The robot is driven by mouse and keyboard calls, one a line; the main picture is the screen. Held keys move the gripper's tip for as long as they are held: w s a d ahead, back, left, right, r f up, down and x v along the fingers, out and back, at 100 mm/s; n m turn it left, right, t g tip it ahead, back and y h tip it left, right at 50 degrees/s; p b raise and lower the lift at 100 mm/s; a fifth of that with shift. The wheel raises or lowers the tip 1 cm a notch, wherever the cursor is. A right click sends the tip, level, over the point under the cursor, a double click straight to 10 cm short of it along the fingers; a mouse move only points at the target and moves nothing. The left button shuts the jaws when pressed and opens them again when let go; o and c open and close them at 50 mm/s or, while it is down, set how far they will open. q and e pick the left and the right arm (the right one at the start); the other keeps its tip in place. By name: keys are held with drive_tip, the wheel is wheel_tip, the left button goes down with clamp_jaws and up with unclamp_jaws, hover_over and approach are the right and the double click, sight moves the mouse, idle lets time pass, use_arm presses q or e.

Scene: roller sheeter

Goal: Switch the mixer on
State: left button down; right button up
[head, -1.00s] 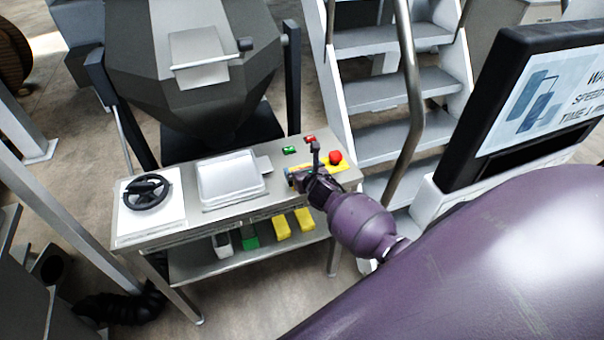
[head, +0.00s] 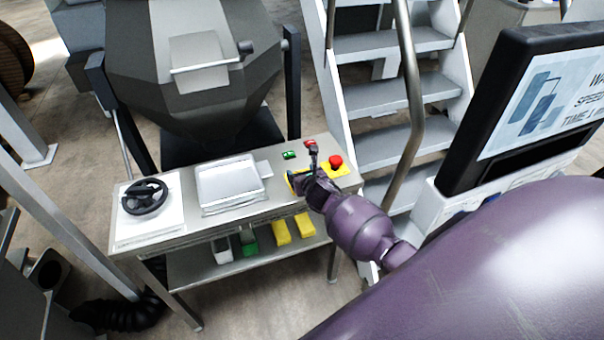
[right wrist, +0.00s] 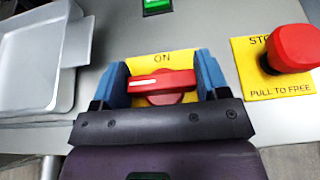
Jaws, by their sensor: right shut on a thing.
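The mixer (head: 195,110) is a large grey faceted vessel behind a steel control bench. A red rotary switch (right wrist: 165,84) sits on a yellow plate marked ON in the right wrist view. Its grip bar lies across the picture, with a white mark at its left end. My right gripper (right wrist: 162,78) is shut on this switch, one blue finger at each end of the bar. In the head view my right gripper (head: 306,184) is at the bench's right part and hides most of the switch. My left gripper is not in view.
A red mushroom stop button (right wrist: 292,47) on a yellow plate stands close right of the switch. A green button (head: 289,155) and a red one (head: 310,142) sit behind. A metal tray (head: 228,183) and a black handwheel (head: 145,196) are to the left.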

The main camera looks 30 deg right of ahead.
drive_tip(key=shift+m+h, duration=0.3)
drive_tip(key=shift+h, duration=0.1)
drive_tip(key=m+g+h, duration=0.1)
drive_tip(key=m+h, duration=0.2)
drive_tip(key=shift+g+b, duration=0.3)
drive_tip(key=shift+b, duration=0.05)
drive_tip(key=m+g+h, duration=0.3)
drive_tip(key=m+h, duration=0.1)
drive_tip(key=shift+m+g, duration=0.4)
drive_tip(key=m+g+h, duration=0.1)
drive_tip(key=m+g, duration=0.1)
drive_tip(key=g, duration=0.1)
drive_tip(key=shift+m+h+b, duration=0.3)
drive_tip(key=shift+m+b, duration=0.1)
drive_tip(key=m+g+b, duration=0.1)
drive_tip(key=m+g, duration=0.2)
drive_tip(key=shift+f+g+h, duration=0.15)
drive_tip(key=shift+g+h, duration=0.25)
drive_tip(key=shift+m+g+b, duration=1.25)
drive_tip(key=shift+m+g, duration=0.65)
drive_tip(key=shift+g, duration=0.1)
drive_tip(key=o, duration=0.9)
drive_tip(key=shift+o, duration=0.2)
